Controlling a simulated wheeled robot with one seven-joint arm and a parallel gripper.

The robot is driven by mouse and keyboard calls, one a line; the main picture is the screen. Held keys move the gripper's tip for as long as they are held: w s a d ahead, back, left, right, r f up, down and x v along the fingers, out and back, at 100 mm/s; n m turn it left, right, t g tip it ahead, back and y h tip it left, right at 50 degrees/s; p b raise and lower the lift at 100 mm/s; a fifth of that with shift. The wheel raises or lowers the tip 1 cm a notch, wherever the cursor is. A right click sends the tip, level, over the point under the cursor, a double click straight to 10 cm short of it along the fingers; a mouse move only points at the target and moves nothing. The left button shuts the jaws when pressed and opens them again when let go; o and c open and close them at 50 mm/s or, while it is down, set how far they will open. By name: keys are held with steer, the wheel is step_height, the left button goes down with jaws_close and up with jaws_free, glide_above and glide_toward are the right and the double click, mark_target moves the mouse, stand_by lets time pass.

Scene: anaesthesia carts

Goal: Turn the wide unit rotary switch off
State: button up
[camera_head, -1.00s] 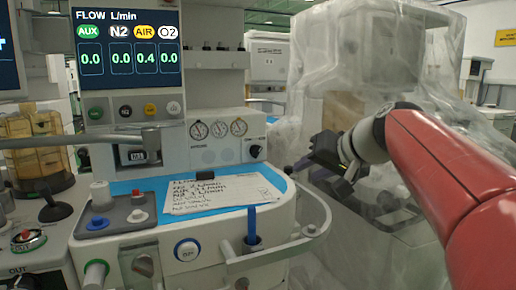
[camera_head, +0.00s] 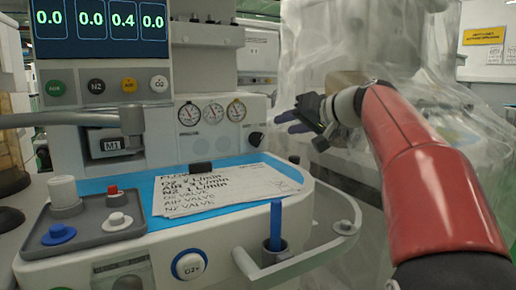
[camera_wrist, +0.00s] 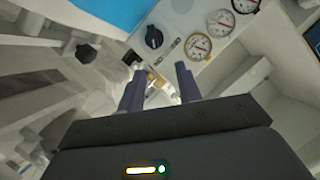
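The rotary switch (camera_head: 255,139) is a round black knob on the white front panel, right of the gauges. It also shows in the wrist view as a black knob (camera_wrist: 154,38) with a light pointer mark; which position it stands in I cannot tell. My gripper (camera_head: 286,122) is to the right of the knob, apart from it, with its fingers pointing left. In the wrist view my gripper (camera_wrist: 159,68) has its two dark purple fingers spread, with nothing held between them. The knob lies beyond the fingertips there.
Three gauges (camera_head: 212,113) sit left of the knob. Below are a blue work surface (camera_head: 232,162) with a paper sheet (camera_head: 215,188), and a curved rail (camera_head: 335,235) with a blue pen-like stick (camera_head: 276,226). A plastic-draped unit (camera_head: 350,60) stands behind my arm.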

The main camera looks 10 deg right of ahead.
mark_target(262, 137)
steer(key=shift+w+a+f+b, duration=0.2)
steer(key=shift+f+b, duration=0.1)
steer(key=shift+f, duration=0.25)
steer(key=shift+w+a+f+b, duration=0.15)
steer(key=shift+f+b, duration=0.15)
steer(key=shift+f, duration=0.2)
steer(key=x, duration=0.7)
steer(key=shift+w+a+f, duration=0.1)
steer(key=shift+w+a, duration=0.05)
steer(key=shift+w, duration=0.2)
jaws_close()
